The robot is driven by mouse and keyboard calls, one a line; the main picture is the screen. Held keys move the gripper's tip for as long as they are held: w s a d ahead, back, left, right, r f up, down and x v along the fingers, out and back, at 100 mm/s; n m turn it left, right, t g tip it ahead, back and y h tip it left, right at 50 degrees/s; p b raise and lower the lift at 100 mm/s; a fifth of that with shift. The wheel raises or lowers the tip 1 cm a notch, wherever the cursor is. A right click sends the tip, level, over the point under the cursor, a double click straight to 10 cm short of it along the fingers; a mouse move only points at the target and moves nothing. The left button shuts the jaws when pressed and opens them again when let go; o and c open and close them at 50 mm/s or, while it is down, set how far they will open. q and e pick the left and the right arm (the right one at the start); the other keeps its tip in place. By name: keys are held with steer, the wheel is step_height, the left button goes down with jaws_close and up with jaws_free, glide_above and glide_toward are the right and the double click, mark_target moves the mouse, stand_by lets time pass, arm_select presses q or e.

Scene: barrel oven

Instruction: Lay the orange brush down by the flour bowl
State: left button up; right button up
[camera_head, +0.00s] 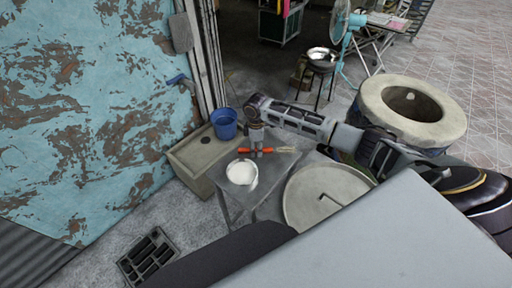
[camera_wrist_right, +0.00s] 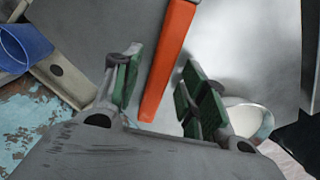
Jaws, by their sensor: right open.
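The orange brush (camera_head: 245,150) lies on the small grey metal table with its pale bristle end (camera_head: 286,149) to the right. Its orange handle shows large in the right wrist view (camera_wrist_right: 171,45). The flour bowl (camera_head: 241,173), round with white contents, stands just in front of the brush, apart from it. The bowl also shows partly behind a finger in the wrist view (camera_wrist_right: 249,120). My right gripper (camera_head: 257,152) is over the handle. Its green-padded fingers are open, one on each side of the handle, with gaps. My left gripper is not in view.
The small grey table (camera_head: 226,186) has a little bare room around the bowl. A blue bucket (camera_head: 224,123) stands on the stone basin (camera_head: 182,157) at the left. A large round lid (camera_head: 310,200) is close on the right, and the barrel oven (camera_head: 440,125) is behind my arm.

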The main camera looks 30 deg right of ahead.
step_height(320, 180, up, 12)
stand_by(0.9)
steer(key=shift+a, duration=0.1)
stand_by(0.5)
